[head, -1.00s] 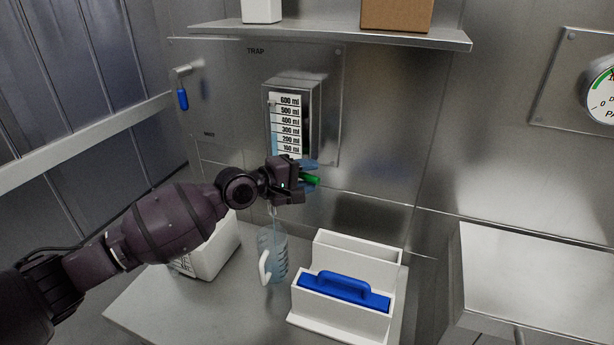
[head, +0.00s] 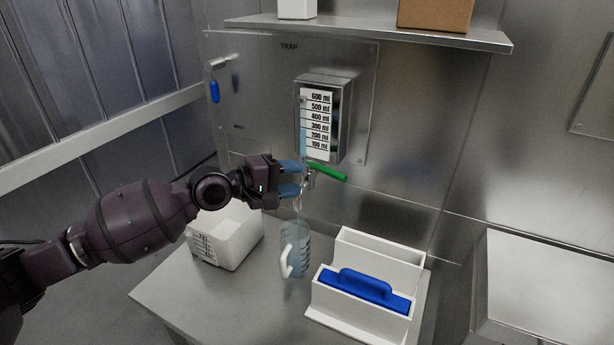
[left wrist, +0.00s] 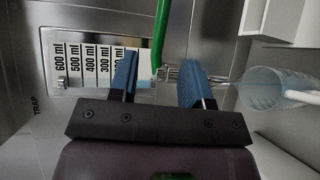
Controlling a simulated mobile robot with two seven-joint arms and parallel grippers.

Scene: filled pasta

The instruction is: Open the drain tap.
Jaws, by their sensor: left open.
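The drain tap (head: 310,180) sits under the gauge box, with its green lever (head: 330,172) pointing right and slightly down. The lever also shows in the left wrist view (left wrist: 161,32), clear of both fingers. A thin pale stream seems to run from the tap to the clear jug (head: 297,255) below; the jug shows at right in the left wrist view (left wrist: 262,90). My left gripper (head: 292,178) is open and empty, just left of the tap, with its blue fingertips apart. My right gripper is out of view.
The trap gauge (head: 316,125) shows blue liquid in its lower part. A white bin (head: 240,240) stands left of the jug, and a white holder with a blue-handled tool (head: 368,288) stands right. A blue-handled lever (head: 214,90) hangs at the upper left. A shelf (head: 370,32) juts out above.

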